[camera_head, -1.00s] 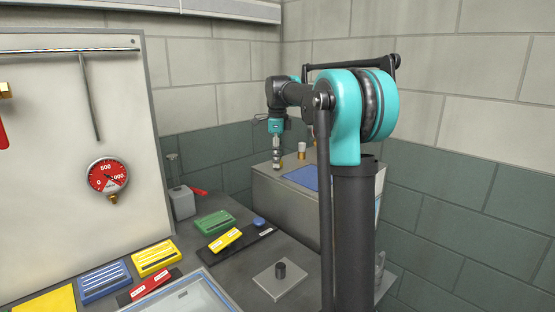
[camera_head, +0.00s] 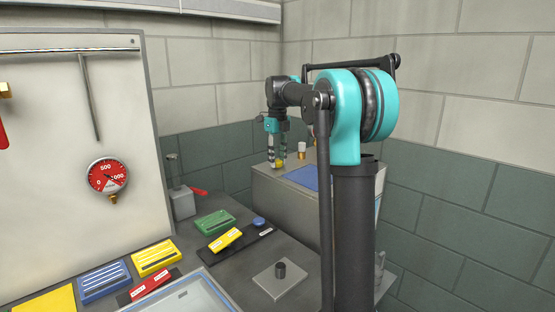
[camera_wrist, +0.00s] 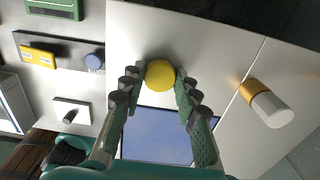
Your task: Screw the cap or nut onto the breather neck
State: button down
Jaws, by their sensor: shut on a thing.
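A round yellow cap (camera_wrist: 160,74) sits between the fingertips of my gripper (camera_wrist: 159,84) in the wrist view. The fingers touch it from both sides, and my gripper is shut on it. In the head view my gripper (camera_head: 278,158) points down over the top of the grey box (camera_head: 272,199), with the yellow cap (camera_head: 279,164) low between its fingers. The cap is at or just above the box top. The breather neck cannot be made out; anything under the cap is hidden by the cap and fingers.
A brass-and-white cylinder (camera_wrist: 265,103) stands on the box beside my gripper. A blue panel (camera_wrist: 155,135) lies on the box top. A plate with a dark stub (camera_head: 280,270), a dark strip with a blue knob (camera_head: 259,221), and coloured blocks lie on the lower bench.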

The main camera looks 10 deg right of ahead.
jog(key=shift+m, duration=1.4)
jog(key=c, duration=1)
grip_release()
jog(key=shift+c, duration=0.2)
jog(key=shift+r, duration=2.5)
jog(key=shift+c, duration=0.8)
